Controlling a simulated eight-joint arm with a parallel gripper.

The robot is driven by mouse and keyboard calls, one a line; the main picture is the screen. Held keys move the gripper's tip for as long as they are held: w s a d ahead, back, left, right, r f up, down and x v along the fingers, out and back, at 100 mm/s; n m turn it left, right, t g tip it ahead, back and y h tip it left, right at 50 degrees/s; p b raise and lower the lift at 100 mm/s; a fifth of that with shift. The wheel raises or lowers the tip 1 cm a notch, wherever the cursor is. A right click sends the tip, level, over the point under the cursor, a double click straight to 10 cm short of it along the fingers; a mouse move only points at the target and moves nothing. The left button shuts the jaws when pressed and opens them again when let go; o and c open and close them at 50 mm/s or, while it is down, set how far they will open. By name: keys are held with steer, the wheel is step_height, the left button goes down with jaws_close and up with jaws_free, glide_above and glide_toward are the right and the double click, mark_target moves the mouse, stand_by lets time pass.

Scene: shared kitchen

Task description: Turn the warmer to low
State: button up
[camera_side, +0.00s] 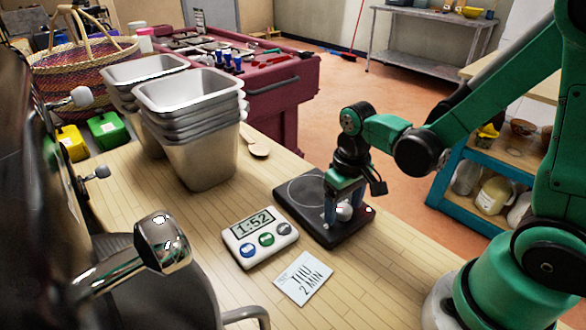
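The warmer (298,202) is a flat black unit with a thin ring marked on its top, lying on the wooden counter. A pale round knob (344,211) sits near its right front corner, with a small red dot beside it. My gripper (338,212) points down at the knob, its fingers low over the warmer. One finger stands just left of the knob and the other is mostly hidden. I cannot tell whether the fingers touch the knob or how far apart they are. The knob's setting cannot be read.
A white timer (260,237) reading 1:52 and a paper note (303,277) lie in front of the warmer. Stacked metal pans (200,150) and a wooden spoon (255,147) are behind left. The counter right of the note is clear.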

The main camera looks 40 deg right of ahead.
mark_target(344, 208)
steer(key=shift+r, duration=2.8)
steer(key=shift+w+a+r+n+t, duration=0.1)
steer(key=shift+a+r+n+t, duration=0.15)
steer(key=shift+r+t, duration=0.8)
steer(key=shift+s+a+r+n+t, duration=0.15)
steer(key=shift+a+r+t, duration=0.15)
steer(key=shift+r+t, duration=0.7)
steer(key=shift+w+a+r+n+t, duration=0.2)
steer(key=shift+r+t, duration=0.4)
steer(key=shift+t, duration=0.85)
